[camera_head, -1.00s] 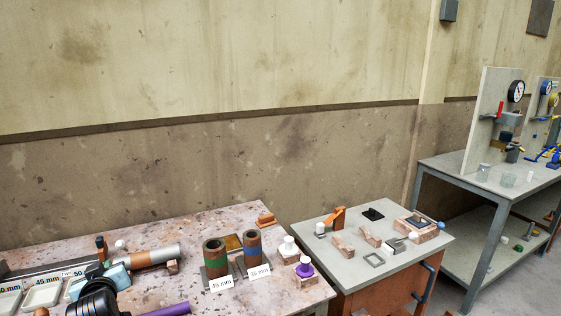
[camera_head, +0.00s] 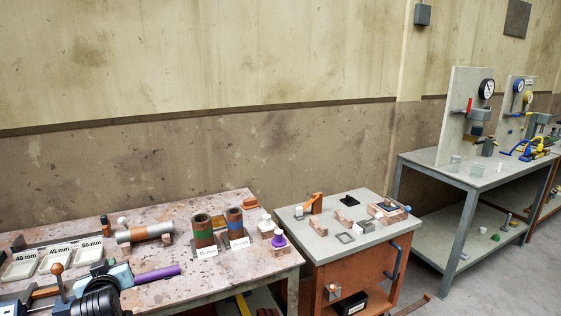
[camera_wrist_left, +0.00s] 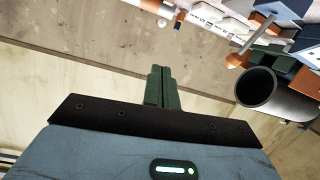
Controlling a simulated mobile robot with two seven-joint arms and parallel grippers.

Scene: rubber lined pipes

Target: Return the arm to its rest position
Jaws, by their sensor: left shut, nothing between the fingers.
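My left gripper (camera_head: 98,268) is low at the left in the head view, above the front of the stained bench (camera_head: 205,284). My dark wrist and arm (camera_head: 98,296) hide part of the bench below it. In the left wrist view its two dark green fingers (camera_wrist_left: 160,86) are together with nothing between them. They point toward the wall, away from the bench items. My right gripper is in no view.
A purple tube (camera_head: 157,273) lies near the gripper. Behind are a copper-and-grey pipe (camera_head: 145,233), labelled trays (camera_head: 55,262) and two upright banded cylinders (camera_head: 204,231). A hollow dark tube (camera_wrist_left: 262,92) shows in the wrist view. A grey-topped cabinet (camera_head: 318,247) stands right.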

